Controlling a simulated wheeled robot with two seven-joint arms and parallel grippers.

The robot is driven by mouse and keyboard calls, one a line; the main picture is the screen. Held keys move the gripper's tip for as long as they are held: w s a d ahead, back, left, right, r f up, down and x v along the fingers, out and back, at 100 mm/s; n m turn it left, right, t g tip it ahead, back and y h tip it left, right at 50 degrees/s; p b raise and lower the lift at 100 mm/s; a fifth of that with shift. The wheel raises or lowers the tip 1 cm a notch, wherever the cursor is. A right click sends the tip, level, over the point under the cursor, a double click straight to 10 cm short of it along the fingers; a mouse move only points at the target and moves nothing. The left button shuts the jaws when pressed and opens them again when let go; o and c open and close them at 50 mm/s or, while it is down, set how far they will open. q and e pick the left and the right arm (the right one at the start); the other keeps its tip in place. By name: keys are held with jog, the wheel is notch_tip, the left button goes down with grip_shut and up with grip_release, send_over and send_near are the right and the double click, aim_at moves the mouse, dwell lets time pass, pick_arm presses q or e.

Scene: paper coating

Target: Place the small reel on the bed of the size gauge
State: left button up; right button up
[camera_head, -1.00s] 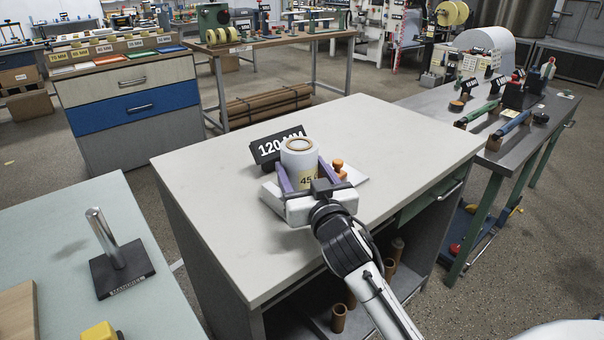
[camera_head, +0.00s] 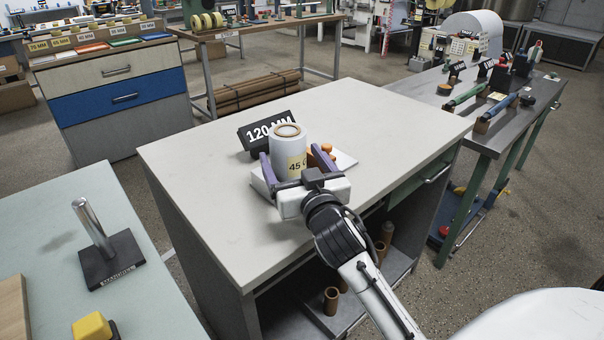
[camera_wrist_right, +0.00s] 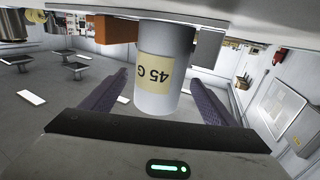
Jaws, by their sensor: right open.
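The small reel (camera_head: 289,143) is a white roll with a brown core and a yellow "45 G" label. In the right wrist view, the reel (camera_wrist_right: 162,85) appears upside down between the fingers with gaps to both. The reel hides part of the bed. My left gripper is not in view.
The gauge sits on a grey-white bench (camera_head: 210,225) with clear top around it. Brown cores (camera_head: 331,300) stand on its lower shelf. At left, a green table (camera_head: 40,225) carries a metal post on a black base (camera_head: 110,258). A steel table (camera_head: 455,118) stands at right.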

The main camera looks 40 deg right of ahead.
jog(key=v, duration=1)
jog(key=shift+s+a+r+b, duration=0.1)
jog(key=shift+s+b, duration=0.25)
jog(key=shift+b, duration=0.05)
